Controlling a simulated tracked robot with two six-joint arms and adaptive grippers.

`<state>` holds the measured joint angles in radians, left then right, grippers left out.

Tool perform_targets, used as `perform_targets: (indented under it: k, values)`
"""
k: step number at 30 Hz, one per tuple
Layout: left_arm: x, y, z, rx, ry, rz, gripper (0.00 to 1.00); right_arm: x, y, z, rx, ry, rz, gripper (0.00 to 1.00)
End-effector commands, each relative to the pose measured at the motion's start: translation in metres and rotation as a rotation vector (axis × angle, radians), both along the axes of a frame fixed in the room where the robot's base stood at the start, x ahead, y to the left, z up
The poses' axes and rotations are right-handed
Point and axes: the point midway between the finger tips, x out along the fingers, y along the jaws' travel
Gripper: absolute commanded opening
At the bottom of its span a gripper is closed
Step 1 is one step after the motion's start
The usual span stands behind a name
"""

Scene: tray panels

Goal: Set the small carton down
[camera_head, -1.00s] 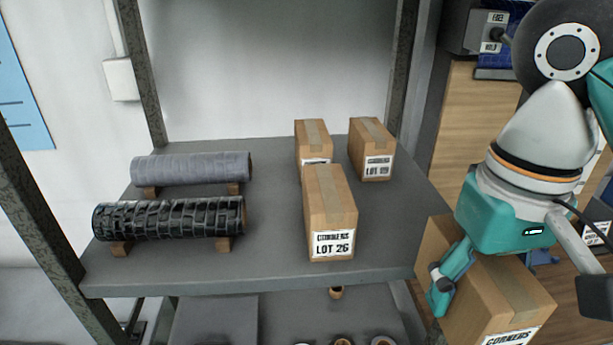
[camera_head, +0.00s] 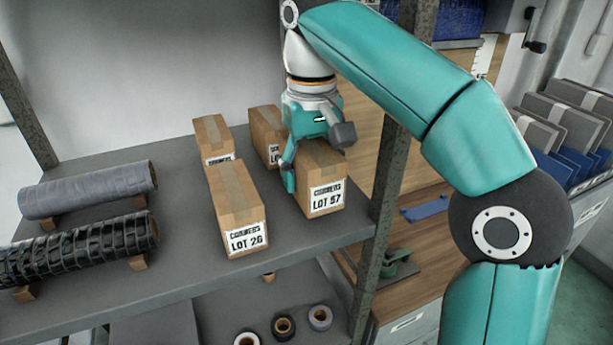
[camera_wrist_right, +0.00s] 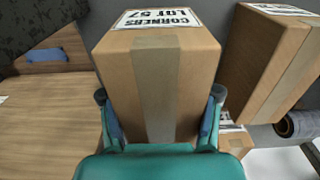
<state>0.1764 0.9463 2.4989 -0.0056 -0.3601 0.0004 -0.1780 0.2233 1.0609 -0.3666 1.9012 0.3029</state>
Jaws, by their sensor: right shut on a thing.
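The small carton (camera_head: 321,182) is brown with a tape strip and a label reading CORNERS LOT 57. It is upright at the right end of the grey shelf (camera_head: 180,260), close to the shelf's right post. I cannot tell whether its base touches the shelf. My right gripper (camera_head: 318,160) comes from above and is shut on this carton, one finger on each side. The right wrist view shows the carton (camera_wrist_right: 160,85) between both fingers. My left gripper is not in view.
The LOT 26 carton (camera_head: 237,208) stands just left of the held one. Two more cartons (camera_head: 213,140) (camera_head: 265,135) stand behind. A grey roll (camera_head: 88,189) and a black roll (camera_head: 80,248) lie at the left. A metal post (camera_head: 400,150) rises at the right; shelf space between rolls and cartons is clear.

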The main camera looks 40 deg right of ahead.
Motion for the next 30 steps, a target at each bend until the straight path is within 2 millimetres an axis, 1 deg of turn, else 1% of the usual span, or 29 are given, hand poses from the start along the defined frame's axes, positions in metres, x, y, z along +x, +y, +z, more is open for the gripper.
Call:
perform_targets:
  k: [1,4,9,12,22,23,24,27,30]
  values:
    - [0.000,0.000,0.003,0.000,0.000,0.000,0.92,0.004,-0.001,0.001,0.000,0.000,-0.001,0.17]
    - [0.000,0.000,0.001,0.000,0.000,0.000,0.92,0.006,-0.002,-0.004,0.000,0.000,0.000,0.17]
    - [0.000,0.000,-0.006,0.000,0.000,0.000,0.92,0.005,-0.002,-0.026,0.000,0.002,0.000,0.17]
    - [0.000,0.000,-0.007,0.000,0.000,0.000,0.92,0.005,-0.002,-0.035,0.000,0.000,-0.001,0.17]
    - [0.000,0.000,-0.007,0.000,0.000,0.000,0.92,0.005,-0.001,-0.037,0.001,-0.001,-0.001,0.17]
    - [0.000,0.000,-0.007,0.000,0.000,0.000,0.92,0.005,-0.001,-0.037,0.001,-0.001,0.000,0.66]
    - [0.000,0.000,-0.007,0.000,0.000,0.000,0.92,0.005,-0.001,-0.037,0.001,-0.001,0.000,0.72]
    - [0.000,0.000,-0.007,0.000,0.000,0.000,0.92,0.005,-0.001,-0.037,0.001,0.000,0.000,0.88]
    - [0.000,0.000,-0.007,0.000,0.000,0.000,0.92,0.005,-0.001,-0.037,0.001,0.000,0.000,0.88]
